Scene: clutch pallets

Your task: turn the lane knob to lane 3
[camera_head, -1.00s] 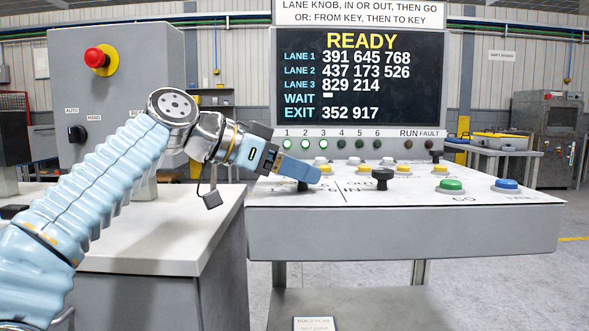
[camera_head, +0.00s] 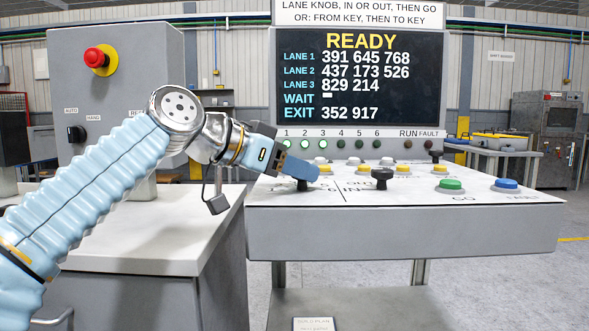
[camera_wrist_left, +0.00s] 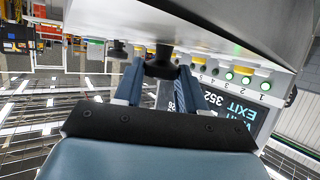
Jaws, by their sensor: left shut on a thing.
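The black lane knob (camera_head: 303,186) stands at the left of the white sloping panel top, mostly hidden behind the blue fingers in the head view. My left gripper (camera_head: 308,173) is over it and shut on it. In the left wrist view the dark knob (camera_wrist_left: 161,64) sits between the two blue fingertips (camera_wrist_left: 160,74). The knob's pointing direction is hidden, and the lane numbers around it are mostly covered. The screen (camera_head: 360,78) reads READY, with numbers for lanes 1 to 3. My right gripper is not in view.
A second black knob (camera_head: 381,176) stands to the right, by the IN and OUT marks. Green (camera_head: 451,186) and blue (camera_head: 507,185) buttons sit farther right. Yellow and white buttons line the back. A grey cabinet with a red emergency button (camera_head: 97,57) stands at the left.

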